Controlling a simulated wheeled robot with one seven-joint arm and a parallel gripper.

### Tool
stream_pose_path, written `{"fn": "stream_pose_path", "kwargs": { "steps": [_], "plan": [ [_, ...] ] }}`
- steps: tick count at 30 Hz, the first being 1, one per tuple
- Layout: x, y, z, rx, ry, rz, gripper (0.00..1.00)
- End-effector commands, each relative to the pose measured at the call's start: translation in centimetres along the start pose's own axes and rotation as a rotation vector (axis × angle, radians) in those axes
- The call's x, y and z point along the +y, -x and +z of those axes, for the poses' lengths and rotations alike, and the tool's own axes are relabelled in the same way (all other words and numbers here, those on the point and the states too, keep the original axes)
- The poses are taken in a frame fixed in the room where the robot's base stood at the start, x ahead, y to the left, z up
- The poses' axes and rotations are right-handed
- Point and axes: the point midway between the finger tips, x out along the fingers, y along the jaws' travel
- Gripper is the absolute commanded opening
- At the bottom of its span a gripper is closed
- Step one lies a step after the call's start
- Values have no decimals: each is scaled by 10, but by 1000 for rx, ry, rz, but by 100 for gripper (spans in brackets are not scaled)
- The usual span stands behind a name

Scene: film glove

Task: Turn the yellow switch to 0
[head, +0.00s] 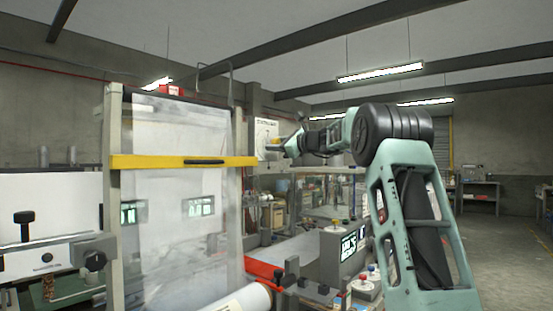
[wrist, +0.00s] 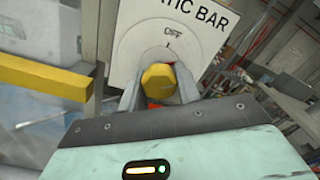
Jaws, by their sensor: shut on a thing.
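The yellow switch (wrist: 158,80) is a faceted knob on a white panel (wrist: 125,30) whose visible lettering reads "TIC BAR", with "OFF" above the dial. My gripper (wrist: 159,88) is shut on the knob, one grey finger on each side. Something orange-red shows just behind the knob. The knob's pointer and a 0 mark cannot be made out. In the head view the panel (head: 265,130) is on a post right of the film frame, and my gripper (head: 277,146) reaches its face from the right. The knob is too small to tell there.
A yellow bar (head: 180,162) crosses the film frame left of the panel; its end is close to my gripper in the wrist view (wrist: 45,78). Clear film (head: 175,220) hangs below it. A bench with a control box (head: 345,248) stands below my arm. Floor is open at far right.

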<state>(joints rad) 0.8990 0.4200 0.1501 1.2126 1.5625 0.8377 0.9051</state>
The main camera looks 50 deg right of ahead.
Motion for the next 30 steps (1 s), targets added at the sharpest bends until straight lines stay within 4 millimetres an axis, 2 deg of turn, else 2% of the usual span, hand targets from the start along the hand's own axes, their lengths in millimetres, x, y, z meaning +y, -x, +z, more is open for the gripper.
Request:
{"fn": "stream_pose_path", "kwargs": {
  "steps": [1, 18, 30],
  "plan": [
    [4, 0, -6, -1, 48, 0, 11],
    [1, 0, -4, 1, 586, 1, 11],
    [0, 0, -2, 0, 879, 3, 11]
  ]
}}
